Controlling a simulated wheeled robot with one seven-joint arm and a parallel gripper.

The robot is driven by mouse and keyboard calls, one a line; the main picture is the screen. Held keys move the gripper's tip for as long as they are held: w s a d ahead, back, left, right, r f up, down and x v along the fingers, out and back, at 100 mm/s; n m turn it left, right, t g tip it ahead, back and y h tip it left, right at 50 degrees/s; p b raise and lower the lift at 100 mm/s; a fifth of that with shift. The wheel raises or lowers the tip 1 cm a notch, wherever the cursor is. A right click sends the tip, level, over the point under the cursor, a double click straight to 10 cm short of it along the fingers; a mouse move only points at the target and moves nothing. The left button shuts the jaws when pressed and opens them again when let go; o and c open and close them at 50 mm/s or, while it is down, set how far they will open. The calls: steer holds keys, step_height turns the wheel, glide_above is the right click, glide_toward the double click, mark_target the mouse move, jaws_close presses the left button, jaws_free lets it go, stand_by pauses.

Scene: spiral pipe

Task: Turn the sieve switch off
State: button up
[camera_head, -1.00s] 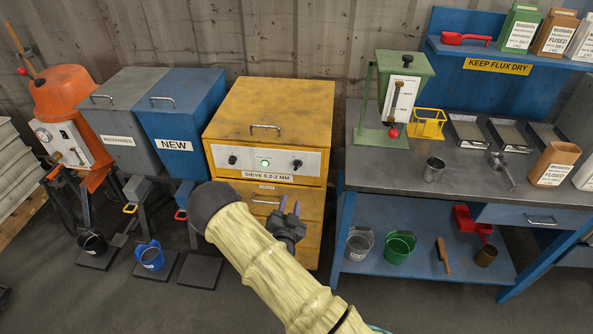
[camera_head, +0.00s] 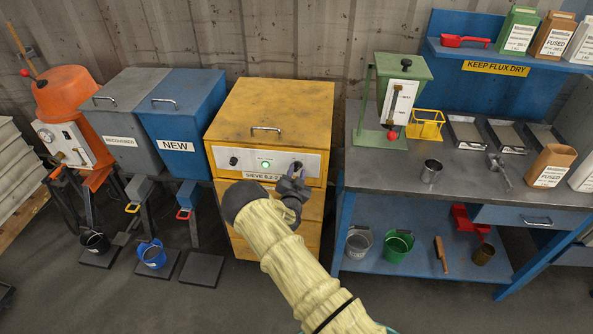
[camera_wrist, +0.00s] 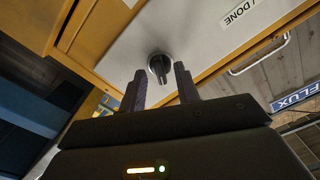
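The yellow sieve cabinet (camera_head: 270,110) stands against the wall with a pale control panel (camera_head: 222,158) on its front. The panel has a black knob (camera_head: 233,161) at left and a lit green light (camera_head: 265,164) in the middle. The knob at the panel's right end (camera_wrist: 160,66) shows in the wrist view. My gripper (camera_head: 298,172) is at this right knob and partly covers it in the head view. In the wrist view my gripper (camera_wrist: 158,86) has its two fingers apart, one on each side of the knob, with nothing visibly clamped.
A blue bin marked NEW (camera_head: 180,110) and a grey bin (camera_head: 118,110) stand left of the cabinet. A grey-topped blue workbench (camera_head: 460,180) with a green hopper (camera_head: 405,70) is at the right. The floor in front is partly clear.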

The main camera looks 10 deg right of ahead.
steer(key=shift+w+d, duration=0.15)
steer(key=shift+w, duration=0.35)
steer(key=c, duration=0.6)
steer(key=shift+c, duration=0.2)
